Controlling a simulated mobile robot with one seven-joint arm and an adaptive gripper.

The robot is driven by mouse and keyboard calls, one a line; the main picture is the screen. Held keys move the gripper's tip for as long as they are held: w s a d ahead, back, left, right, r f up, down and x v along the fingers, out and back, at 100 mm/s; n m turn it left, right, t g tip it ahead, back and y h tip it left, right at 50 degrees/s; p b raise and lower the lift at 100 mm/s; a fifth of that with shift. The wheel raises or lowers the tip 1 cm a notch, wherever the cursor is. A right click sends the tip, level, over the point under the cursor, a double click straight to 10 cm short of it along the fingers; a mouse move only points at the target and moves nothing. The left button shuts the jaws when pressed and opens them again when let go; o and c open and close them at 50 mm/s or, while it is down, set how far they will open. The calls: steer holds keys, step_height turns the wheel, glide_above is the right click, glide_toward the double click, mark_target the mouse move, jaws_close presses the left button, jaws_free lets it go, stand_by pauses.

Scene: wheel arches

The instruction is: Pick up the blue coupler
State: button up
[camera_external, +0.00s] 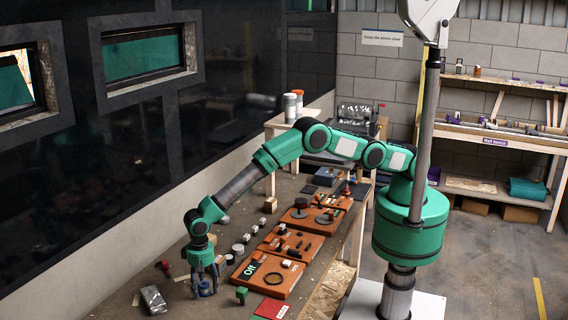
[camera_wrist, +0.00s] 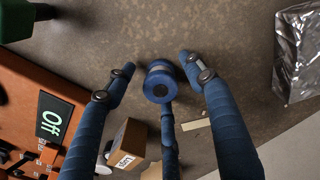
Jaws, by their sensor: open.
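The blue coupler (camera_wrist: 160,82) is a short, round blue piece with a dark centre, lying on the brown-grey worktop in the wrist view. My gripper (camera_external: 204,290) is low over the near part of the bench in the external view. Its blue fingers are spread open around the coupler. In the wrist view one finger is to the left, one to the right, and a third comes up from below, its tip near the coupler's lower edge. I cannot tell whether any finger touches it. In the external view I cannot make out the coupler among the fingers.
An orange board (camera_external: 282,289) with an "Off" display stands to the right; it also shows in the wrist view (camera_wrist: 22,75). A silver packet (camera_external: 153,299) lies to the left. A green piece (camera_external: 241,294) is near the board. A small cardboard box (camera_wrist: 127,143) lies beside the left finger.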

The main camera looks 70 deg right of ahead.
mark_target(204, 283)
steer(key=c, duration=1)
steer(key=shift+c, duration=0.2)
steer(key=shift+r+p, duration=0.35)
steer(key=shift+r, duration=4.65)
